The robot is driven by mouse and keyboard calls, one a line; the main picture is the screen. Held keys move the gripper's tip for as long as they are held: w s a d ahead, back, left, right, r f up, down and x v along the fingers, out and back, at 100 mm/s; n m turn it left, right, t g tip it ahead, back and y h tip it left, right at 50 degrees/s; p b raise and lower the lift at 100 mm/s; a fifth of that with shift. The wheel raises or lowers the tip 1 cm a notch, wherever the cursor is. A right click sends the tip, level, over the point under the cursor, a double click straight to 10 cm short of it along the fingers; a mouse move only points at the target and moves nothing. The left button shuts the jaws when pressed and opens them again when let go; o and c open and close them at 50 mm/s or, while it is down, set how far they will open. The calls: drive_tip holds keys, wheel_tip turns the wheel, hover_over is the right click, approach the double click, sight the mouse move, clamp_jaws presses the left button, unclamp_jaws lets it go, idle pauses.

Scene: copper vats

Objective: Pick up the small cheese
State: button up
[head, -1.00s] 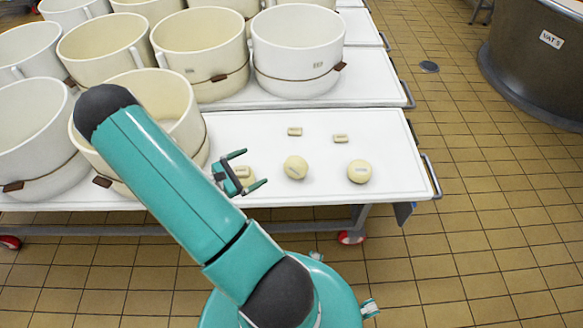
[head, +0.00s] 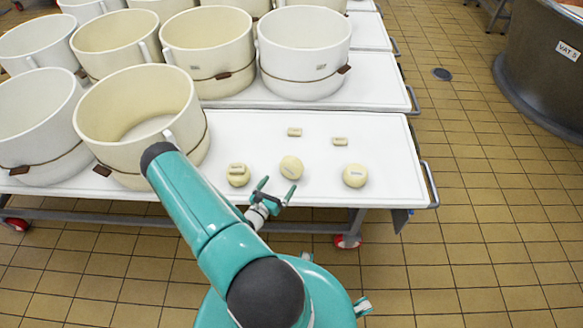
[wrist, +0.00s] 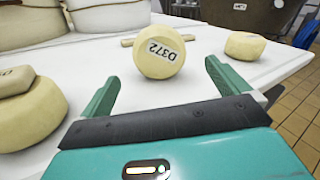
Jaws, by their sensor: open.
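Three small round pale cheeses are near the front of the white table (head: 400,190). The left cheese (head: 238,176) has a flat pale block on top; the right cheese (head: 355,176) is bare on top. My gripper (head: 277,187) is open and empty at the table's front edge. In the wrist view its fingers (wrist: 161,70) point towards the middle cheese, which shows between and just beyond the tips, apparently untouched.
Two small pale blocks (head: 294,132) (head: 340,141) lie behind the cheeses. Large cream tubs (head: 304,55) fill the tables at the left and back. Bare table surrounds the right cheese. A dark vat marked "VAT 5" (head: 540,75) stands at far right.

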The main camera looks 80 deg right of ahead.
sight(288, 165)
drive_tip(key=x, duration=0.8)
drive_tip(key=shift+w+d+f, duration=0.1)
drive_tip(key=shift+d, duration=0.2)
drive_tip(key=c, duration=1.3)
drive_tip(key=shift+r, duration=0.55)
wheel_tip(288, 165, up, 3)
drive_tip(key=shift+a+f, duration=0.15)
drive_tip(key=shift+f, duration=0.05)
drive_tip(key=a+r, duration=0.3)
drive_tip(key=a, duration=0.1)
drive_tip(key=a+r, duration=0.3)
drive_tip(key=a, duration=0.2)
drive_tip(key=a+r, duration=0.3)
drive_tip(key=a, duration=0.1)
drive_tip(key=shift+w+a+r, duration=0.2)
drive_tip(key=shift+w+a, duration=0.15)
drive_tip(key=shift+w, duration=0.05)
